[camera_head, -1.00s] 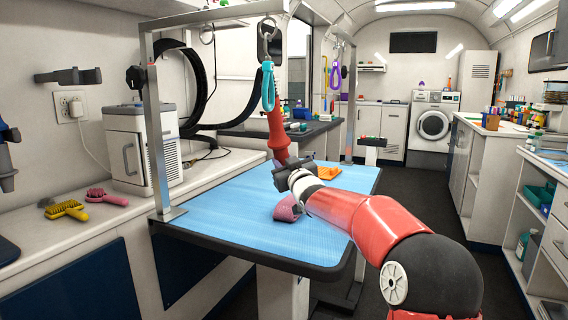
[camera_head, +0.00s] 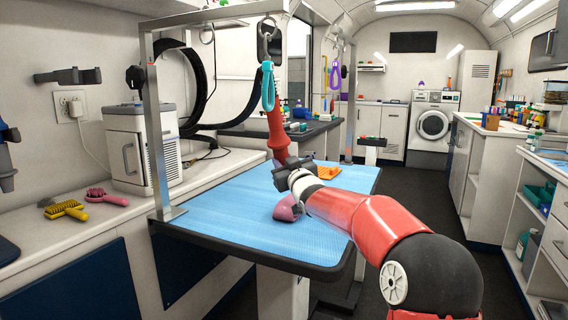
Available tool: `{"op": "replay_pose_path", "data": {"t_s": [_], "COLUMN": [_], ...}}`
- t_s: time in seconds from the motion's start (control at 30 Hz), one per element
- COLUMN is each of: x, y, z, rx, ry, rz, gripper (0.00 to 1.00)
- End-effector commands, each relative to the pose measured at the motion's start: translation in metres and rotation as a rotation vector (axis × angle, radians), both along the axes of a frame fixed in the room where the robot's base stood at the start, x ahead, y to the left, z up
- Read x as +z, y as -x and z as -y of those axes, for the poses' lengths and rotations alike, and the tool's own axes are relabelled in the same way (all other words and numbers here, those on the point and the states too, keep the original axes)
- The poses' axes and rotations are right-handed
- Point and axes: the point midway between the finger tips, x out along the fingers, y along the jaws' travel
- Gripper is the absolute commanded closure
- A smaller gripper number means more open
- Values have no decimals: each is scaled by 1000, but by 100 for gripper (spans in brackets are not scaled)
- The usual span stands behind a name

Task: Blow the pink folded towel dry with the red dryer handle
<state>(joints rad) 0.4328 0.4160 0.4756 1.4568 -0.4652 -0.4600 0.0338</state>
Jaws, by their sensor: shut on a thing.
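The red dryer handle (camera_head: 277,128) stands upright above the blue grooming table (camera_head: 230,222). My gripper (camera_head: 281,166) is shut on its lower end, though the fingertips are partly hidden by my own wrist. The pink folded towel (camera_head: 287,210) lies on the table just below my gripper, and my red arm covers part of its right side. The handle and gripper are above the towel and apart from it.
A metal frame (camera_head: 156,130) rises over the table, with a teal loop (camera_head: 268,86) hanging near the handle. An orange cloth (camera_head: 327,172) lies farther back on the table. A yellow brush (camera_head: 66,210) and pink brush (camera_head: 106,197) lie on the left counter. The table's front left is clear.

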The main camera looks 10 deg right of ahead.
Motion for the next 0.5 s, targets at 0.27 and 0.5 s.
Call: {"op": "replay_pose_path", "data": {"t_s": [0.27, 0.5], "x": [2, 5], "y": [0, -5], "z": [0, 13], "rx": [0, -1], "ry": [-1, 0], "rz": [4, 3], "gripper": [100, 100]}}
